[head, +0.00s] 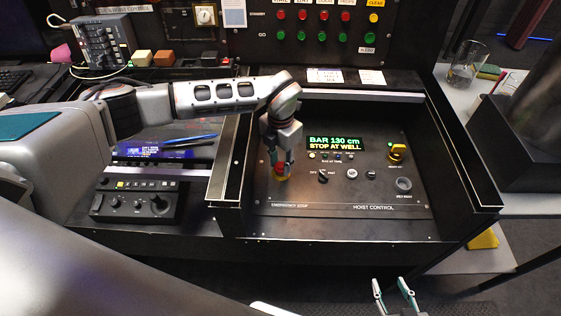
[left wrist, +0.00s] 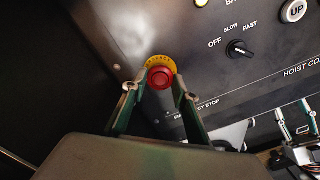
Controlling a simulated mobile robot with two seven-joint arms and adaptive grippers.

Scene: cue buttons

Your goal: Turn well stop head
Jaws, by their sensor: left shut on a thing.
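The red emergency stop head (left wrist: 160,77) sits on a round yellow collar (left wrist: 161,62) on the hoist control panel (head: 350,195), above the "EMERGENCY STOP" lettering. In the head view, the red stop head (head: 279,170) shows partly between my fingers. My left gripper (head: 280,165) points down and is shut on it, with one finger at each side in the left wrist view (left wrist: 155,84). My right gripper (head: 391,284) is open and empty, low in front of the console. The display (head: 335,143) reads "BAR 130 cm" and "STOP AT WELL".
A black control box (head: 135,200) is at left. Raised edges border the panel.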

